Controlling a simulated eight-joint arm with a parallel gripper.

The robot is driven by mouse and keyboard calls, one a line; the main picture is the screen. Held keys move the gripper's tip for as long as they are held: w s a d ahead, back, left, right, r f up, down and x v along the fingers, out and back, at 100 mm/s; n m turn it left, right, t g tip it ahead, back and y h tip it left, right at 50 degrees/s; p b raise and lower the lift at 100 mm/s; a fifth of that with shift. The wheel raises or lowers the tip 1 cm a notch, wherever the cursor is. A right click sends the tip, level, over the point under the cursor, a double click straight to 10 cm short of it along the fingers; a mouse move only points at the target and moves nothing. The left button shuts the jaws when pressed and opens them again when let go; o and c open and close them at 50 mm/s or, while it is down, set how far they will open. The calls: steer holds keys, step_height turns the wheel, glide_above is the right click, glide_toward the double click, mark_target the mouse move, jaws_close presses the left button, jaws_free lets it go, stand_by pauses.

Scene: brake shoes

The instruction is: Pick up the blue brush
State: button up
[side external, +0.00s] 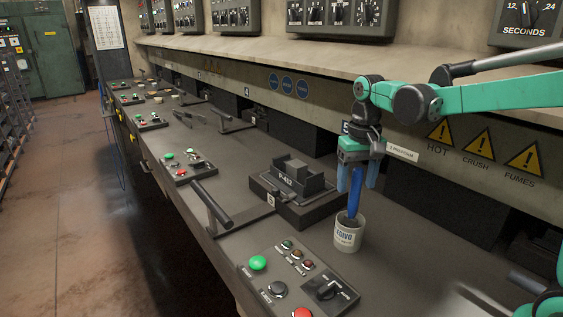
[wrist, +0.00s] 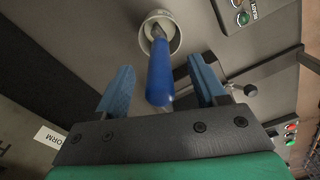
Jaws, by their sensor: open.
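The blue brush (side external: 354,190) stands handle up in a pale cup (side external: 349,233) with dark lettering on the bench. Its bristle end is hidden inside the cup. In the wrist view the blue handle (wrist: 160,72) lies between my two blue fingers, with the cup's rim (wrist: 177,42) beyond. My gripper (side external: 356,183) points down over the cup. Its fingers are spread on either side of the upper handle, and gaps show on both sides in the wrist view.
A control panel (side external: 297,280) with buttons lies in front of the cup. A dark block fixture (side external: 292,190) and a lever handle (side external: 212,205) stand to the left. An overhanging ledge with warning signs (side external: 480,146) runs behind my arm.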

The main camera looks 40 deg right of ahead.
steer(key=shift+f, duration=0.3)
jaws_close()
